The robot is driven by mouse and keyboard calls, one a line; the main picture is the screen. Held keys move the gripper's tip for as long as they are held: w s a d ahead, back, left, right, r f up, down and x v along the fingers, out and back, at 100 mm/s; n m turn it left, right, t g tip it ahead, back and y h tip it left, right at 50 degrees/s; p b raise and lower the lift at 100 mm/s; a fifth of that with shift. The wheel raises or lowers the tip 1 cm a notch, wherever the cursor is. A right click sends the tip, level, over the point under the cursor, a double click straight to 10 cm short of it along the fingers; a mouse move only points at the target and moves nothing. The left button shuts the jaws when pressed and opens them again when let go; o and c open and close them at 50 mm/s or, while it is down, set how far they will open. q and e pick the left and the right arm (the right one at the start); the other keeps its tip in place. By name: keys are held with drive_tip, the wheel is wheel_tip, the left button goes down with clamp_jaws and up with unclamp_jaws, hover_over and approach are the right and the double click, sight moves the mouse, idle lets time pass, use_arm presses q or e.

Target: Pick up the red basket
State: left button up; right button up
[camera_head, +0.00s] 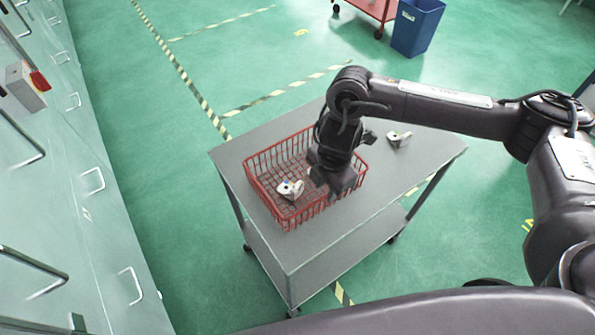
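The red wire basket (263,161) stands on the grey top of a two-shelf cart, near its left part. A small pale metal casting (291,189) lies inside the basket. My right gripper (333,190) points down over the basket's right side and hides part of that rim. I cannot tell whether its fingers touch the basket or are open or shut. My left gripper is not in view.
A second casting (398,139) lies on the cart top (432,148) to the right of the basket. Cabinets with handles (93,181) line the left side. A blue bin (417,27) and a red cart (372,8) stand at the back. Green floor around the cart is mostly clear.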

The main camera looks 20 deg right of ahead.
sight(327, 208)
drive_tip(key=shift+w+d+f+h, duration=0.15)
drive_tip(key=shift+d, duration=0.4)
drive_tip(key=shift+w+d+f+h, duration=0.1)
drive_tip(key=shift+w+d+h, duration=0.05)
drive_tip(key=shift+d, duration=0.4)
drive_tip(key=f, duration=0.2)
drive_tip(key=f+b, duration=0.1)
drive_tip(key=f, duration=0.1)
drive_tip(key=a+f, duration=0.1)
drive_tip(key=f, duration=0.1)
drive_tip(key=shift+s+f, duration=0.2)
drive_tip(key=shift+d+f+b, duration=0.1)
drive_tip(key=shift+f+b, duration=0.25)
drive_tip(key=shift+f, duration=0.1)
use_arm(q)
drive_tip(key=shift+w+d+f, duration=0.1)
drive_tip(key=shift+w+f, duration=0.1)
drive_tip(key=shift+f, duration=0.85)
use_arm(e)
clamp_jaws()
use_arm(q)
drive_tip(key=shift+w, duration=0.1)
use_arm(e)
drive_tip(key=shift+w+r, duration=0.1)
